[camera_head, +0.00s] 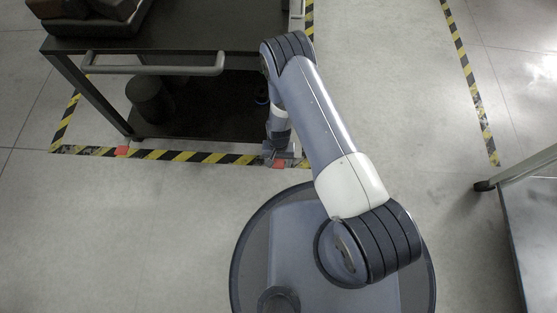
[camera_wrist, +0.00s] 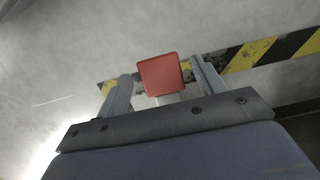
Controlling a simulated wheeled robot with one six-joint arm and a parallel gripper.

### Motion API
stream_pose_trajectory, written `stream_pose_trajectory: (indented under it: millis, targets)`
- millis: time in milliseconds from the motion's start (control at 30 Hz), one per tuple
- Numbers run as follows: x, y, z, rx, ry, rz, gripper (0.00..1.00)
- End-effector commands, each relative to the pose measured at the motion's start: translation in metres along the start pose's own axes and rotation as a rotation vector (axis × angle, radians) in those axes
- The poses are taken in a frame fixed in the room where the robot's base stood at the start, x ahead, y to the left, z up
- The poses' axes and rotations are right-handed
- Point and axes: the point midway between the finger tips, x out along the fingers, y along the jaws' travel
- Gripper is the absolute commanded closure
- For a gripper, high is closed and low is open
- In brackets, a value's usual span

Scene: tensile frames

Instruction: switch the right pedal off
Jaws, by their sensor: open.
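The right pedal (camera_head: 279,164) is a small red piece on the striped floor tape below the cart's front right corner. In the wrist view the right pedal (camera_wrist: 160,75) is a red square seen between the two grey fingers, with visible gaps to both. My gripper (camera_head: 281,153) points down just above and beside it, and its fingers (camera_wrist: 161,70) are apart and empty. I cannot tell how high the fingertips are above the pedal. A second red pedal (camera_head: 122,151) lies on the tape farther left. Whether either pedal is on or off does not show.
A dark cart (camera_head: 230,32) with a grey handle (camera_head: 155,70) stands right behind the gripper, with a dark cylinder (camera_head: 150,100) on its lower shelf. Another grey table (camera_head: 535,215) is at the right edge. The floor between is clear.

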Motion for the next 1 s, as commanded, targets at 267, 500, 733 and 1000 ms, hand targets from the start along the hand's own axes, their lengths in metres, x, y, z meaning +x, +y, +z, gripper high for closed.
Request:
stream_pose_trajectory:
  millis: [267, 500, 733, 1000]
  targets:
    - [-0.047, 0.000, 0.004, 0.000, 0.003, -0.001, 0.35]
    - [-0.086, 0.000, 0.010, 0.000, 0.001, -0.001, 0.35]
    - [-0.099, 0.001, 0.012, 0.001, 0.000, 0.000, 0.35]
    - [-0.098, 0.001, 0.011, 0.001, 0.001, 0.000, 0.35]
